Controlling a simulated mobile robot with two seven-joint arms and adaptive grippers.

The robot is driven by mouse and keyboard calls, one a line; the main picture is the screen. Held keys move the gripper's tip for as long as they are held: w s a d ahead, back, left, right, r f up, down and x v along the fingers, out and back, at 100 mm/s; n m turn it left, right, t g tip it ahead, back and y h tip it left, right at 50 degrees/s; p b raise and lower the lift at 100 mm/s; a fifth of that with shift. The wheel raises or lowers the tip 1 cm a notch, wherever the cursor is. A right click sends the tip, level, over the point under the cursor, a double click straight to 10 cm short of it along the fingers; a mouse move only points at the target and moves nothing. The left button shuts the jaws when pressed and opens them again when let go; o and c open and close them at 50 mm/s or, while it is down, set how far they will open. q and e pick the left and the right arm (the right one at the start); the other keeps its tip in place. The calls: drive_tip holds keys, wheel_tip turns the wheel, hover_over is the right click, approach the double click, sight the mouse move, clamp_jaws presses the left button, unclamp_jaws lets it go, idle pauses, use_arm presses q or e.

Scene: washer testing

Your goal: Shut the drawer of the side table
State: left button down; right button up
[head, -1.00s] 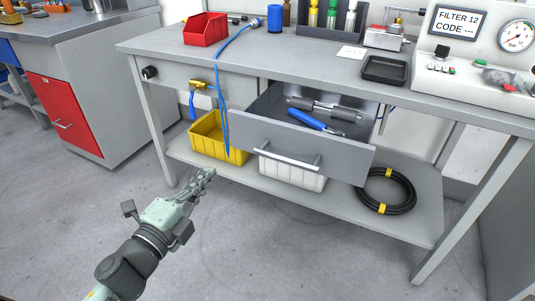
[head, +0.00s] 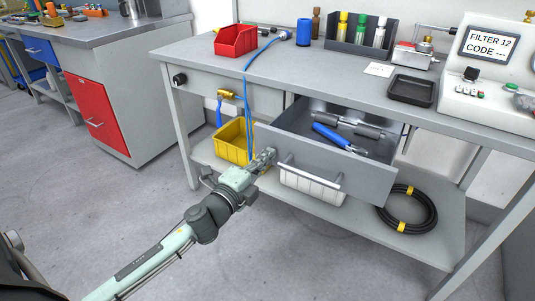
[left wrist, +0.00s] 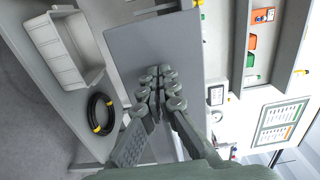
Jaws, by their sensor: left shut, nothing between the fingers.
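The drawer (head: 365,180) of the grey side table (head: 220,60) is pulled out, with its inside showing. A blue-handled tool (head: 330,137) and a grey cylindrical part (head: 345,122) lie in it. Its bar handle (head: 310,173) is on the front. My left gripper (head: 270,155) is shut and empty, at the left part of the drawer front, left of the handle. In the left wrist view, the shut fingers (left wrist: 160,72) point at the plain grey drawer front (left wrist: 150,38); contact cannot be told, and the handle is not seen there. My right gripper is not in view.
Under the drawer, the lower shelf holds a yellow bin (head: 231,145), a white bin (head: 315,190) and a coiled black hose (head: 408,212). A blue hose (head: 247,90) hangs down near my gripper. The floor in front is clear.

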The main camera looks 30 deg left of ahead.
use_arm(q)
drive_tip(key=shift+w, duration=0.3)
